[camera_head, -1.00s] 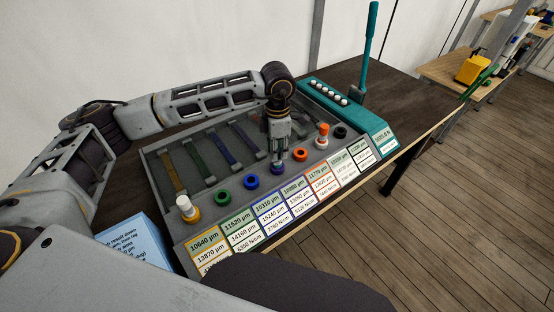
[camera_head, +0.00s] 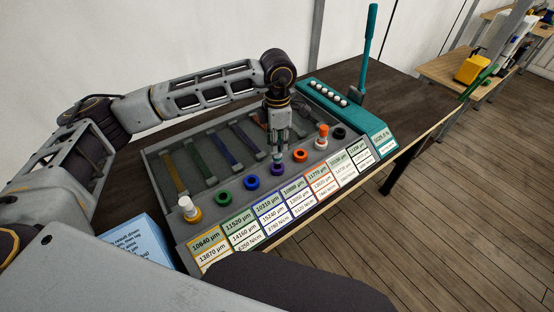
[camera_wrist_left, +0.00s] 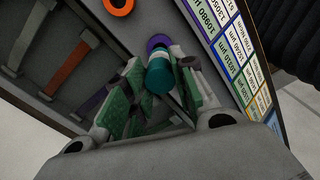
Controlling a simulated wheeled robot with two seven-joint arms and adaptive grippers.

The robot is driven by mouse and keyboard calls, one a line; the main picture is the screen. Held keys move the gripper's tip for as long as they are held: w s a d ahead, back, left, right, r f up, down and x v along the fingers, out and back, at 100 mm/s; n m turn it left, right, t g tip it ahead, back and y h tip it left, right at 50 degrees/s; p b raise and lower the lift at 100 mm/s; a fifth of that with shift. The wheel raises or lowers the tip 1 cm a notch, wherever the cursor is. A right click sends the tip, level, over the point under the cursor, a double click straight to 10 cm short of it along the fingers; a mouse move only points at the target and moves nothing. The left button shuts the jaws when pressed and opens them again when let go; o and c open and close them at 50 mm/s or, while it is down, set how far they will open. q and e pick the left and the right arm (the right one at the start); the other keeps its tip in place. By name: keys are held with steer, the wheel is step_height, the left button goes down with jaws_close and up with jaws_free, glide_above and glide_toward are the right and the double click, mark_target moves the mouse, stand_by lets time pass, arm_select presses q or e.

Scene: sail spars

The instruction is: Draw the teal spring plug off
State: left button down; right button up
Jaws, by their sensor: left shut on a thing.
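The teal spring plug (camera_wrist_left: 160,78), banded in lighter teal and white, shows between the fingers of my left gripper (camera_wrist_left: 163,72) in the left wrist view. In the head view my left gripper (camera_head: 278,148) points down over the purple ring (camera_head: 277,169), shut on the plug, whose small teal part shows just below the fingertips. The plug's far end lines up with the purple ring (camera_wrist_left: 157,41); I cannot tell whether it is still inside. My right gripper is not in view.
Along the grey tray's front are green (camera_head: 223,197), blue (camera_head: 252,182), orange (camera_head: 299,155) and black (camera_head: 339,132) rings. White-topped plugs stand at the yellow (camera_head: 188,209) and red-orange (camera_head: 322,136) positions. A teal lever press (camera_head: 369,40) stands at the back right.

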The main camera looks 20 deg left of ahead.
arm_select(q)
steer(key=shift+r+p, duration=0.3)
steer(key=shift+r, duration=0.65)
